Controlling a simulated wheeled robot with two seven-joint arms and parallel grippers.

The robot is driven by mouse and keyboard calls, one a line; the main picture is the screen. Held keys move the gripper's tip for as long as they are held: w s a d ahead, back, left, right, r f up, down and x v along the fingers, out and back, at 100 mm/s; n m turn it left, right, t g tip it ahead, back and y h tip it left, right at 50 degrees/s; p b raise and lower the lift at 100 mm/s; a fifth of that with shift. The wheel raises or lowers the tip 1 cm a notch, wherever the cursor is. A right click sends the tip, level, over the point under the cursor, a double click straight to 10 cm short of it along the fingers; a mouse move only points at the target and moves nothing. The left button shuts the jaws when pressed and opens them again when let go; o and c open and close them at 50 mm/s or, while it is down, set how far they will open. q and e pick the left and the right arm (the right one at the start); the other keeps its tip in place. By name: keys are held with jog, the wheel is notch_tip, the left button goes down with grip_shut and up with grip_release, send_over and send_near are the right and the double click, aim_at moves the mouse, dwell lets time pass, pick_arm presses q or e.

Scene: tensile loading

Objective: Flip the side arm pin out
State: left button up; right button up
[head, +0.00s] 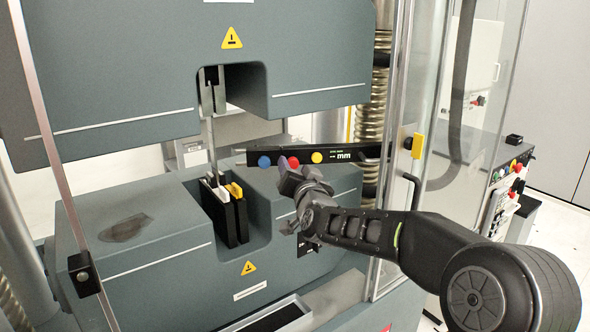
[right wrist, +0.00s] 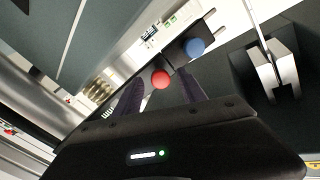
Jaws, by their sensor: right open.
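The side arm is a black bar (head: 335,152) marked "mm", reaching across the front of the testing machine. It carries a blue knob (head: 264,161), a red knob (head: 293,162) and a yellow knob (head: 317,157). I cannot tell which part is the pin. My right gripper (head: 291,178) is open just below the red knob. In the right wrist view its two fingers (right wrist: 158,90) point toward the red knob (right wrist: 160,79), which appears between their tips; contact is not clear. The blue knob (right wrist: 194,47) is to its right. My left gripper is not in view.
A thin metal strip (head: 211,140) stands between the upper grip (head: 213,92) and the lower grip (head: 224,215), left of the bar. A clear door (head: 408,120) stands to the right. A control panel (head: 508,185) is at the far right.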

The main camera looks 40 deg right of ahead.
jog(key=shift+s, duration=0.1)
jog(key=shift+s+a, duration=0.3)
jog(key=shift+s, duration=0.25)
jog(key=b+v, duration=0.1)
jog(key=v, duration=0.5)
jog(key=shift+s+b, duration=0.2)
jog(key=shift+b, duration=0.1)
